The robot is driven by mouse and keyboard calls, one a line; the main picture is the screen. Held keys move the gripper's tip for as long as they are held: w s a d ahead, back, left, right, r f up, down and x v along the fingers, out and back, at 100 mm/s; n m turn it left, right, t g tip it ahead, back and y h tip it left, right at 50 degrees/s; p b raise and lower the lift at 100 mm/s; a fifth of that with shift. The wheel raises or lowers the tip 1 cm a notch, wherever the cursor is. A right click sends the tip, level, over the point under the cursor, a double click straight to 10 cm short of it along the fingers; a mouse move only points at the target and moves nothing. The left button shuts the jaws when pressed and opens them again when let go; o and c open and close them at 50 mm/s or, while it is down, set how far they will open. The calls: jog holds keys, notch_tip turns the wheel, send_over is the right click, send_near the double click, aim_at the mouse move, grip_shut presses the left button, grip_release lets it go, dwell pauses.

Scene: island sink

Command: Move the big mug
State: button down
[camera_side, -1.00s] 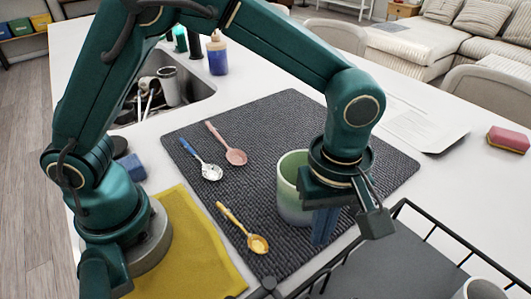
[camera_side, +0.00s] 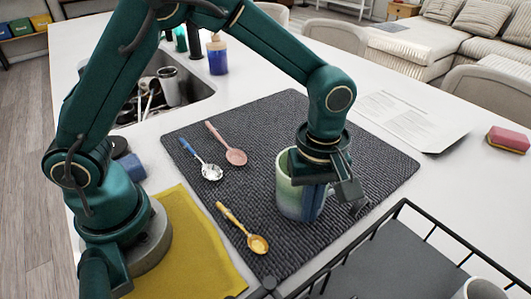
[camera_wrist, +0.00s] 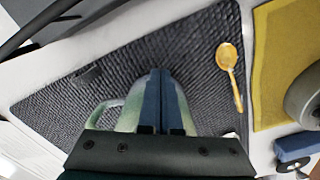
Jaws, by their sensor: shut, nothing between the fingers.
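The big mug (camera_side: 290,195) is pale green shading to grey and stands upright on the dark ribbed mat (camera_side: 262,130). In the wrist view the mug (camera_wrist: 128,112) is partly hidden behind the fingers, with its handle showing on the left. My gripper (camera_side: 314,208) points down, its blue fingers overlapping the right part of the mug in the side view. In the wrist view my gripper (camera_wrist: 160,78) has its fingers pressed together with nothing between them. I cannot tell whether they touch the mug.
A yellow spoon (camera_side: 243,230), a pink-handled spoon (camera_side: 227,145) and a blue-handled spoon (camera_side: 203,161) lie on the mat. A black wire rack (camera_side: 400,260) borders the front right. A yellow cloth (camera_side: 190,245) lies front left, and the sink (camera_side: 190,95) is behind.

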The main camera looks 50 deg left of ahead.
jog(key=w+a, duration=0.2)
jog(key=a, duration=0.2)
jog(key=w+a, duration=0.3)
jog(key=a, duration=0.2)
jog(key=w+a, duration=0.2)
jog(key=a, duration=0.3)
jog(key=shift+w+a, duration=0.2)
jog(key=shift+w, duration=0.2)
jog(key=shift+d, duration=0.1)
